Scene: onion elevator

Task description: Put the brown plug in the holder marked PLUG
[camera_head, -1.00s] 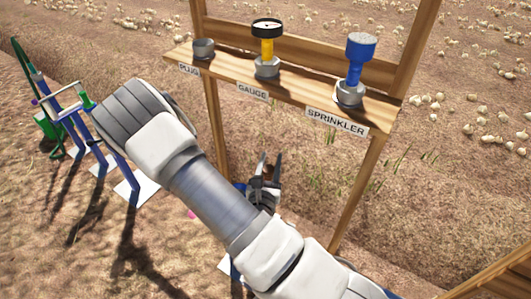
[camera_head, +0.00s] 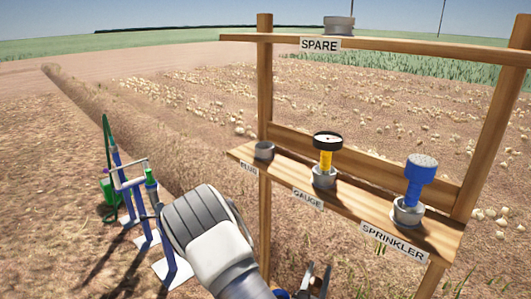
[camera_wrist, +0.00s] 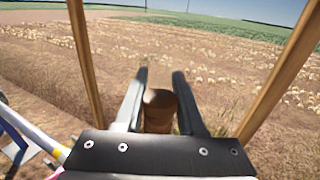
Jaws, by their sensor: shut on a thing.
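The brown plug (camera_wrist: 158,110) is between the two fingers of my gripper (camera_wrist: 160,85) in the wrist view, and the gripper is shut on it.
The GAUGE holder (camera_head: 324,178) carries a yellow and black gauge (camera_head: 327,148). The SPRINKLER holder (camera_head: 408,212) carries a blue sprinkler (camera_head: 420,180). A SPARE holder (camera_head: 339,26) sits on the upper board (camera_head: 400,46). Wooden posts (camera_head: 265,100) frame the shelf. Blue stands (camera_head: 168,235) are at left.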

